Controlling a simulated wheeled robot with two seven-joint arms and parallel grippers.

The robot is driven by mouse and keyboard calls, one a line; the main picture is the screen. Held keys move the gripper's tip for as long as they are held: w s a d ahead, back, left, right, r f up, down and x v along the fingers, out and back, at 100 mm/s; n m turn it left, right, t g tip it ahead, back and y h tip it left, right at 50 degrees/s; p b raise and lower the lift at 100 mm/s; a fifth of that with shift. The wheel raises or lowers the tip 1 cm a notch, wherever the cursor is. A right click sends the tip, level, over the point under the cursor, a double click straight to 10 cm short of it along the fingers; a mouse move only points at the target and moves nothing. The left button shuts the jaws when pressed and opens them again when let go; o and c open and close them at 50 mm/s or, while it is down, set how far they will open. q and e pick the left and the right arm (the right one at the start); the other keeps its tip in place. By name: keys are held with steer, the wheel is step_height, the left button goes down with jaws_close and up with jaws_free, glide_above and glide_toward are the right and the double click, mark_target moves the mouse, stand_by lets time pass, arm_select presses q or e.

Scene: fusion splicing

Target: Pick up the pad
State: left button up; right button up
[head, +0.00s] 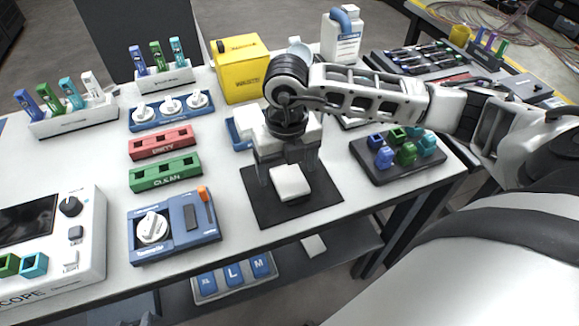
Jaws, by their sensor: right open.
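A small white pad (290,184) lies on a dark square mat (262,208) near the table's front edge. My right gripper (287,168) points down over the mat with its fingers apart. One finger shows on each side of the pad, and the fingertips look close to mat height. Whether a finger touches the pad cannot be told. The gripper body hides the mat's far part. My left gripper is not in view.
A blue tool tray (178,248) stands left of the mat, beyond it green (165,174) and red (163,142) racks. A dark tray of coloured blocks (412,172) is at right. A yellow box (241,68) stands behind. Bare white table lies between.

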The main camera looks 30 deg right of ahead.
steer(key=shift+f, duration=0.4)
steer(key=c, duration=0.8)
steer(key=shift+c, duration=0.2)
steer(key=shift+r, duration=0.1)
